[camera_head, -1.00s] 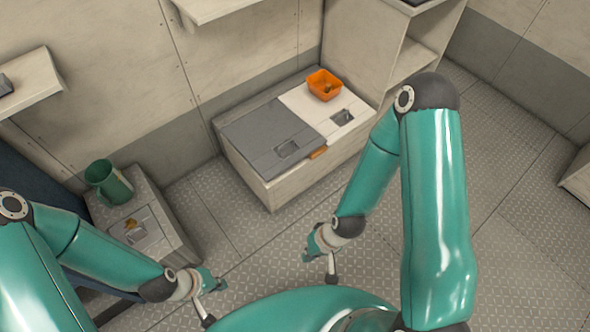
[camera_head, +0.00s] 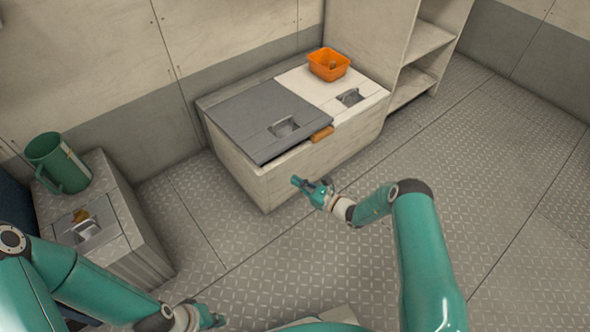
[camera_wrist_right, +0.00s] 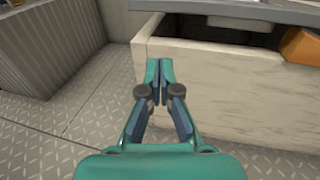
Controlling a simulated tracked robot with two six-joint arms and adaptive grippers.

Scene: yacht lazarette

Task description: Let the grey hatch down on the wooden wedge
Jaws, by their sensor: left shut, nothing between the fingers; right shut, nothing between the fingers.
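The grey hatch (camera_head: 255,112) covers the left part of the low pale chest, its recessed handle near the front. In the right wrist view its edge (camera_wrist_right: 240,8) runs above a dark gap over the chest's front wall. The wooden wedge (camera_head: 322,134) is orange-brown, at the chest's front rim by the hatch's right front corner. It also shows in the right wrist view (camera_wrist_right: 302,46); I cannot tell how far it reaches under the hatch. My right gripper (camera_head: 297,182) is shut and empty, before the chest's front wall. My left gripper (camera_head: 217,318) is shut and empty, low over the floor.
A white lid (camera_head: 330,95) with an orange bin (camera_head: 329,64) on it covers the chest's right part. A grey locker (camera_head: 125,225) with a green jug (camera_head: 58,163) stands at left. Open shelves (camera_head: 425,45) rise behind right. Patterned floor is clear at right.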

